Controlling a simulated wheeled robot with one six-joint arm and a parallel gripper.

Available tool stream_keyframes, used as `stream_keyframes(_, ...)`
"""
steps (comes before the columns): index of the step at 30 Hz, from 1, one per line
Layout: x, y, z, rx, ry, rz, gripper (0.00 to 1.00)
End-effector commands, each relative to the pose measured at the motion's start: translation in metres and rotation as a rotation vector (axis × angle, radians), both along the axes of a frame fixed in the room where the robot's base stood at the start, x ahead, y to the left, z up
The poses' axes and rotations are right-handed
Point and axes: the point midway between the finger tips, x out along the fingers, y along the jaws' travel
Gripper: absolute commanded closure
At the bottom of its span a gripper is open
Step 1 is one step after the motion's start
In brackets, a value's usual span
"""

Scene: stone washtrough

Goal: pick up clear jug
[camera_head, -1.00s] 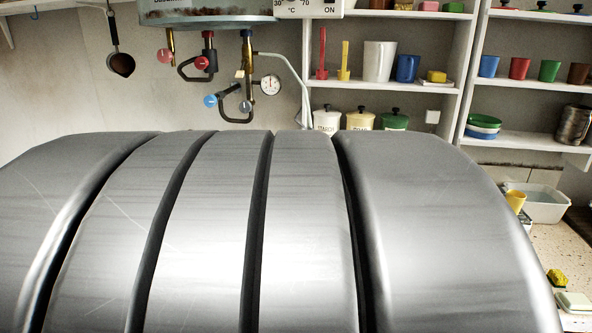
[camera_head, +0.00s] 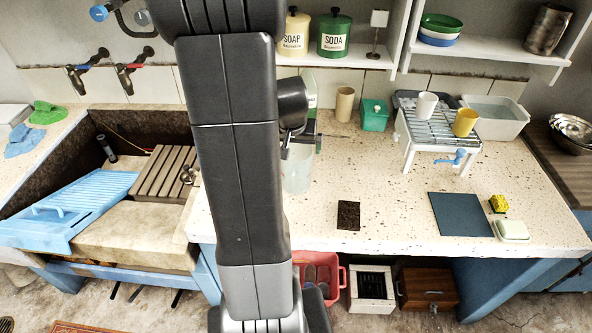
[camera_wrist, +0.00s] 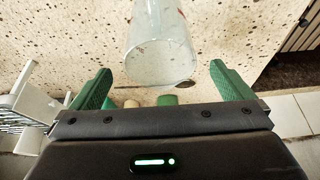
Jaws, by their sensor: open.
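The clear jug (camera_head: 297,172) stands on the speckled worktop, just right of my arm in the head view, and is partly hidden by the arm. In the wrist view the clear jug (camera_wrist: 160,45) is see-through, with small red marks on its side and its top cut off by the frame. My gripper (camera_wrist: 160,68) is open, with one green finger on each side of the jug's near end. No finger visibly touches it. I cannot tell how deep the jug sits between the fingers. In the head view my gripper (camera_head: 305,143) is mostly hidden, close above the jug.
A beige cup (camera_head: 344,104) and a green box (camera_head: 375,116) stand behind the jug. A white rack (camera_head: 440,135) with cups is to the right. A dark brown block (camera_head: 348,216) lies in front. The stone trough (camera_head: 120,228) is left.

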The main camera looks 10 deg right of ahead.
Motion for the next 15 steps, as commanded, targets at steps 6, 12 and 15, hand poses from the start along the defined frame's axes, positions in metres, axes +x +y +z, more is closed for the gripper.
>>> stream_keyframes(6, 0.008, -0.003, -0.024, 0.000, 0.003, 0.000, 0.00)
stream_keyframes(12, 0.011, -0.004, -0.031, 0.000, 0.001, 0.001, 0.00)
stream_keyframes(15, 0.012, -0.005, -0.040, 0.001, 0.004, 0.000, 0.00)
